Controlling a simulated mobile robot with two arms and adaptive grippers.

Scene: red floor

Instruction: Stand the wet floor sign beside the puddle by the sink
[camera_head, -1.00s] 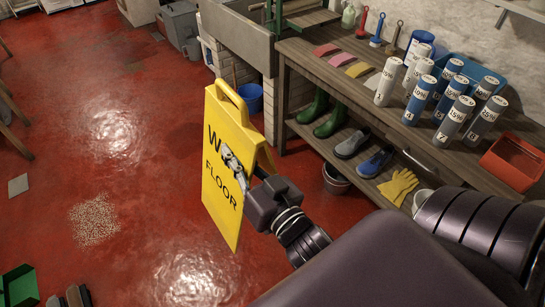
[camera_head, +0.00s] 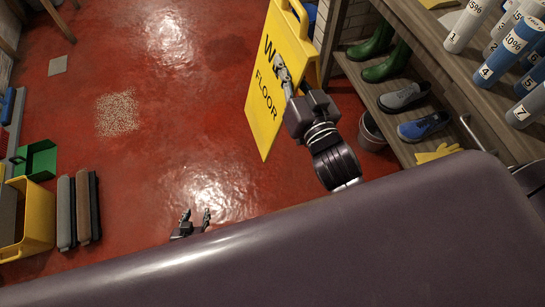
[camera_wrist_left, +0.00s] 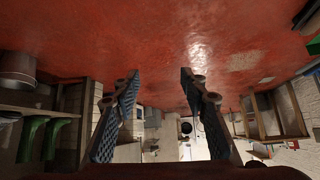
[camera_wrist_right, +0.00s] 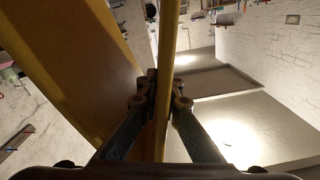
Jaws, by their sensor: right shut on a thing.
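The yellow wet floor sign (camera_head: 264,98) is tilted in the head view, with "FLOOR" readable and the word above partly covered. My right gripper (camera_head: 284,80) is shut on its panel edge; the right wrist view shows the fingers (camera_wrist_right: 163,92) on both sides of a thin yellow panel. Whether the sign touches the floor cannot be told. My left gripper (camera_head: 194,219) is open and empty, away from the sign; it also shows open in the left wrist view (camera_wrist_left: 160,82). Bright shiny patches (camera_head: 208,192) lie on the red floor; whether one is a puddle cannot be told.
A wooden shelf unit (camera_head: 390,110) with boots, shoes and bottles stands right of the sign, and a grey bucket (camera_head: 371,132) sits near it. A speckled patch (camera_head: 117,113) lies on open floor. A yellow crate (camera_head: 38,228) and green bin (camera_head: 37,160) stand at left.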

